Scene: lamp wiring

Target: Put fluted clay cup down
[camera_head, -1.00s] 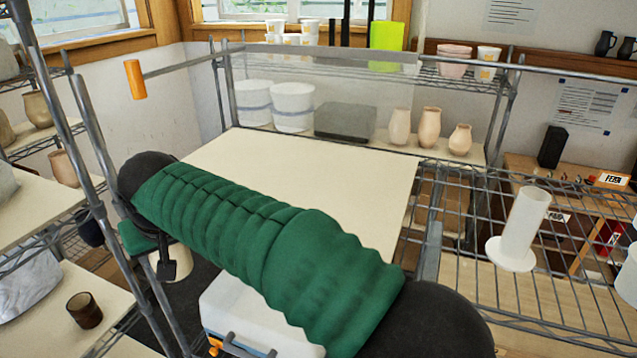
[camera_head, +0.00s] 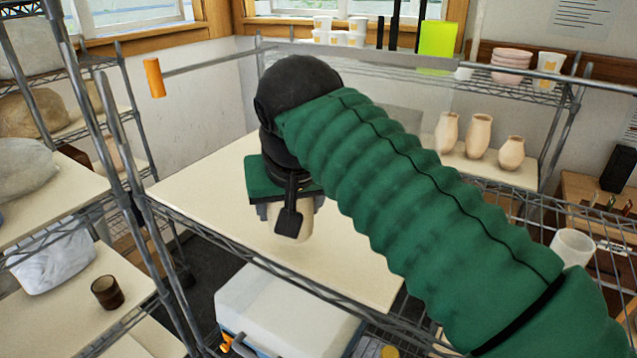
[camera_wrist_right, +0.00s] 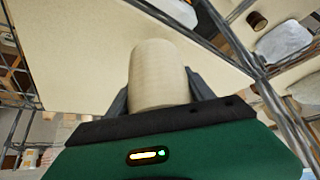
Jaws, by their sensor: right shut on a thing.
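The clay cup (camera_head: 301,222) is pale beige and hangs below my right gripper (camera_head: 290,210) in the head view, partly hidden by a black part of the wrist. In the right wrist view the cup (camera_wrist_right: 158,72) shows fine fluting and sits between the two dark fingers of my right gripper (camera_wrist_right: 160,95), which are shut on it. The cup is over the cream shelf board (camera_head: 210,190). I cannot tell whether its base touches the board. My left gripper is not in view.
Three clay vases (camera_head: 479,137) stand at the back right. A dark brown cup (camera_head: 107,291) stands on the left shelf. Grey rack posts (camera_head: 150,240) and a wire rail border the board. A white cooler (camera_head: 285,315) is below. The board around the held cup looks clear.

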